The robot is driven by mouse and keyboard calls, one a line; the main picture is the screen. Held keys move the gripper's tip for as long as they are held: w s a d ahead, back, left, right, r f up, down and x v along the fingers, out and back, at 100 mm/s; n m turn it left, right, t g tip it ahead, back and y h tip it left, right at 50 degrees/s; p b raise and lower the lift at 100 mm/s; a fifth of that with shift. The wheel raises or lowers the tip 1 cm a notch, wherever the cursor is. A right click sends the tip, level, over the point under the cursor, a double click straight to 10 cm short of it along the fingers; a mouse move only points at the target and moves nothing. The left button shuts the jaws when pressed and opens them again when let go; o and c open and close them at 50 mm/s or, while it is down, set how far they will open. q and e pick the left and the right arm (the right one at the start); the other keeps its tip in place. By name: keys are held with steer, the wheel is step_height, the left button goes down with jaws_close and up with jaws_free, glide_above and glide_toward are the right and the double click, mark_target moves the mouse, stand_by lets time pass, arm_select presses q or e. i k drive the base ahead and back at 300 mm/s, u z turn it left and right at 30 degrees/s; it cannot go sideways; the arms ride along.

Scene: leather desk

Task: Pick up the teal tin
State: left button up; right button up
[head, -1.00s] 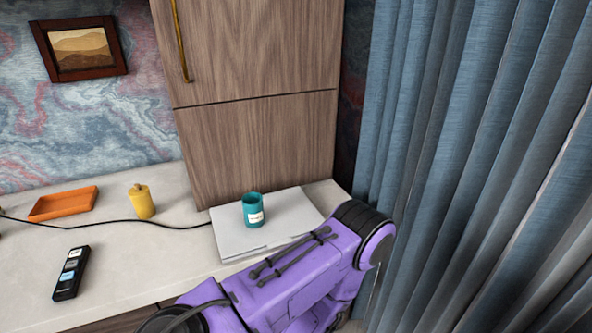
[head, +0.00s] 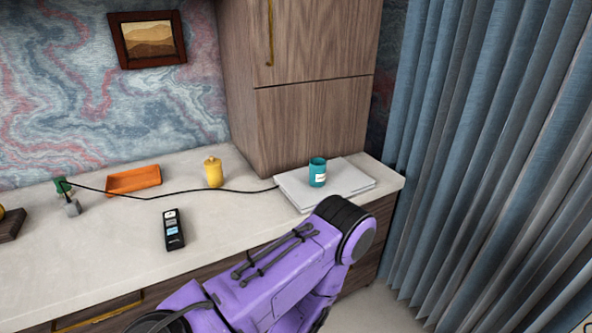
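The teal tin (head: 317,173) is a small open-topped cylinder with a white label. In the head view it stands upright on a stack of white paper or folders (head: 349,181) at the right end of the counter. A purple arm of mine reaches up from the bottom, its elbow just in front of the stack and below the tin. Neither of my grippers shows in the head view.
A black cable (head: 232,190) runs to the stack. A wooden cabinet (head: 305,125) stands behind. Blue curtains (head: 480,150) hang right.

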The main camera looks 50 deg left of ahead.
mark_target(317, 173)
steer(key=u, duration=1.35)
